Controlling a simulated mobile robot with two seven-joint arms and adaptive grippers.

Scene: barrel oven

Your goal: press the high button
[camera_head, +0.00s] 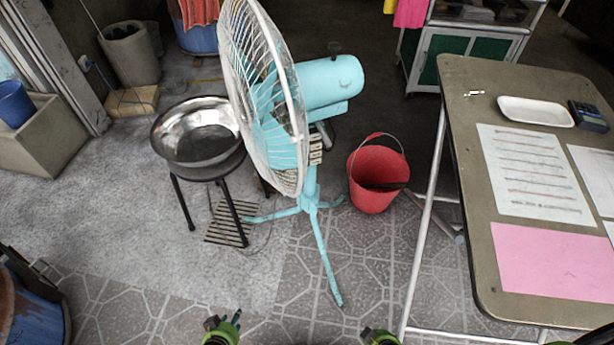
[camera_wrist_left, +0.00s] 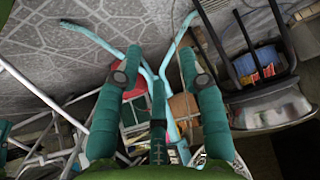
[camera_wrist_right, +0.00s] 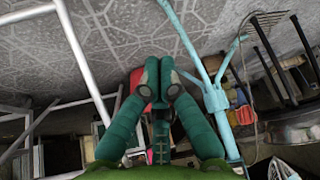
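A light-blue standing fan (camera_head: 318,85) with a white cage faces left in the middle of the head view. A small block with pale keys (camera_head: 316,150) sits on its post below the motor; the labels are too small to read, so I cannot tell which is the high button. My left gripper (camera_head: 223,320) is low in the head view, in front of the fan and apart from it. Its fingers (camera_wrist_left: 160,55) are spread and empty. My right gripper (camera_head: 380,337) is at the bottom edge, right of the left one. Its fingertips (camera_wrist_right: 159,65) are together with nothing between them.
A metal basin (camera_head: 198,135) on a black stand is left of the fan. A red bucket (camera_head: 377,175) stands to its right. A table (camera_head: 470,200) with papers and a white tray (camera_head: 535,111) fills the right side. Tiled floor before the fan is clear.

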